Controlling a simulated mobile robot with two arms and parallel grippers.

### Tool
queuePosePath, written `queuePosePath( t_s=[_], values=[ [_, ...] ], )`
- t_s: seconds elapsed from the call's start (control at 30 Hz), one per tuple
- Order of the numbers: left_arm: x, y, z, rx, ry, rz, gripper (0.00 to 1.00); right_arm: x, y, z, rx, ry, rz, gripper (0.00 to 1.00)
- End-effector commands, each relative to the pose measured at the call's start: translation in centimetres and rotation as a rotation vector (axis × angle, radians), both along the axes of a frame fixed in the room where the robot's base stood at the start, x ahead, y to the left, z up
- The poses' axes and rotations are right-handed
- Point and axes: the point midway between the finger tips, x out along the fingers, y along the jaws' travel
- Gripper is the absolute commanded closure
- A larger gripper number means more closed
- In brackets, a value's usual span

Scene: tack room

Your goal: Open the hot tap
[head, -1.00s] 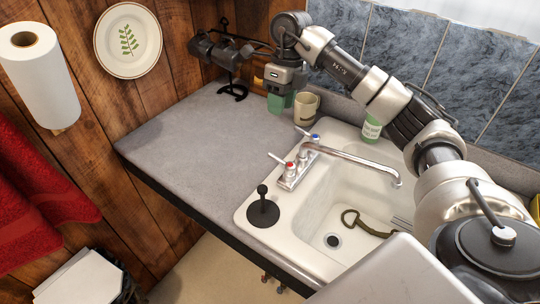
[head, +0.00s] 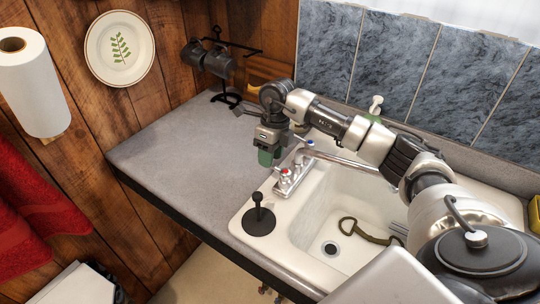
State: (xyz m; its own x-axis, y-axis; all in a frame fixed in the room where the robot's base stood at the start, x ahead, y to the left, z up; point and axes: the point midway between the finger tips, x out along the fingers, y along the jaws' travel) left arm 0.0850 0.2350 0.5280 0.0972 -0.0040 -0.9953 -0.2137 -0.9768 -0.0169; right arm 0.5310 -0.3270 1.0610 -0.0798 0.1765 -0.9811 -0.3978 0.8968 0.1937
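The tap (head: 293,174) has a chrome base, a long spout reaching right over the white sink (head: 330,206), and two handles. The hot handle (head: 285,171) has a red mark and is nearer; the cold handle (head: 310,143) has a blue mark and is farther back. No water shows from the spout. My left gripper is out of view.
A black plunger-like stopper (head: 259,216) stands on the sink's left rim. A black rack with dark mugs (head: 208,58) stands at the back. The grey counter (head: 180,150) left of the sink is clear.

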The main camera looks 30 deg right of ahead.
Motion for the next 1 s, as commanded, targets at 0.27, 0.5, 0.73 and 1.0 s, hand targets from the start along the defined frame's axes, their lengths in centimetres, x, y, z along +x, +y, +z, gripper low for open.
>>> queuePosePath(
  t_s=[0.27, 0.5, 0.73, 1.0],
  values=[
    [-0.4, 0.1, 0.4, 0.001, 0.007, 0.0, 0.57, -0.1, 0.3, -1.5, 0.001, -0.001, 0.002, 0.61],
    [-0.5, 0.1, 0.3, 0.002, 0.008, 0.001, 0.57, -0.1, 0.3, -1.5, 0.0, -0.001, 0.001, 0.68],
    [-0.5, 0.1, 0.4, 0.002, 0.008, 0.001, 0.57, -0.1, 0.3, -1.5, 0.0, -0.001, 0.001, 1.0],
    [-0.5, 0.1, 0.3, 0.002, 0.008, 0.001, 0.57, -0.2, 0.1, -1.4, 0.0, -0.001, 0.0, 1.0]
  ],
)
